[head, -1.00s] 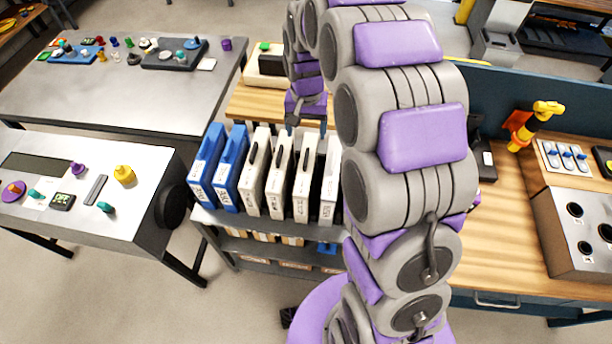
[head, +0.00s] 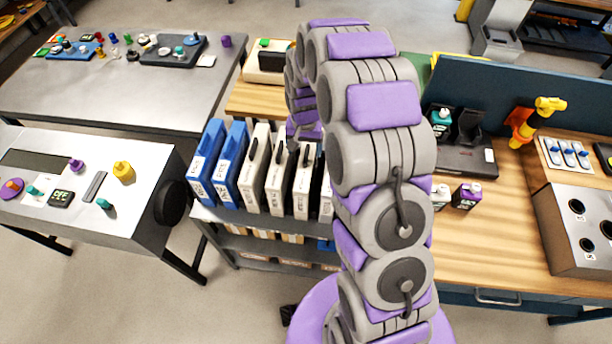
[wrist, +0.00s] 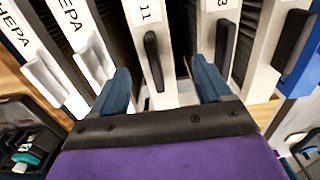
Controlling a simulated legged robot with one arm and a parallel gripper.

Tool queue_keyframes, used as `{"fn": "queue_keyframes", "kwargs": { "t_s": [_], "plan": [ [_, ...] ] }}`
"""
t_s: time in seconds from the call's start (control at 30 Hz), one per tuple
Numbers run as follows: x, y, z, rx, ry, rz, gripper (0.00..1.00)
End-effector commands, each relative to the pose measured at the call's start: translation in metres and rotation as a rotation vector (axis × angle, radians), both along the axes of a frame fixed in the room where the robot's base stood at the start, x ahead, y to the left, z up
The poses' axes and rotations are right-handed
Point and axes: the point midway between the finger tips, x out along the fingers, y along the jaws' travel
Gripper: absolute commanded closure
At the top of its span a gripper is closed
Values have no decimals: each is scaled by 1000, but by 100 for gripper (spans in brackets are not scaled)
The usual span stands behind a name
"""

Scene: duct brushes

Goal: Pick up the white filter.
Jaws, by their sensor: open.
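Several white filters stand upright in a row. In the wrist view, one marked 11 (wrist: 146,18) has a black handle and shows between the fingers of my gripper (wrist: 164,84). Another, marked 13 (wrist: 211,15), is to its right, and two marked HEPA (wrist: 78,30) with white handles are to its left. My gripper is open, its blue fingers spread around the black handle's lower end; I see no contact. In the head view the white filters (head: 254,172) are right of two blue ones, and my arm hides part of the rightmost.
Two blue filters (head: 206,165) share the grey cart (head: 215,216). A grey bench with knobs (head: 100,225) stands at the left. A wooden bench (head: 490,240) at the right holds small bottles (head: 466,196) and a metal box (head: 575,215).

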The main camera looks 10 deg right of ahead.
Motion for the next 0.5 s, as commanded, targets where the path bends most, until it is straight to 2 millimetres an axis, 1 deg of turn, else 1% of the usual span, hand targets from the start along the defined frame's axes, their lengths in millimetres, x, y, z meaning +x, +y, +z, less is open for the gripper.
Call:
{"fn": "queue_keyframes", "kwargs": {
  "t_s": [0.03,0.23,0.5],
  "plan": [
    [0,0,-5,0,0,0,22],
    [-1,-1,-17,0,1,0,22],
    [-2,-4,-55,1,2,-1,22]
  ]
}}
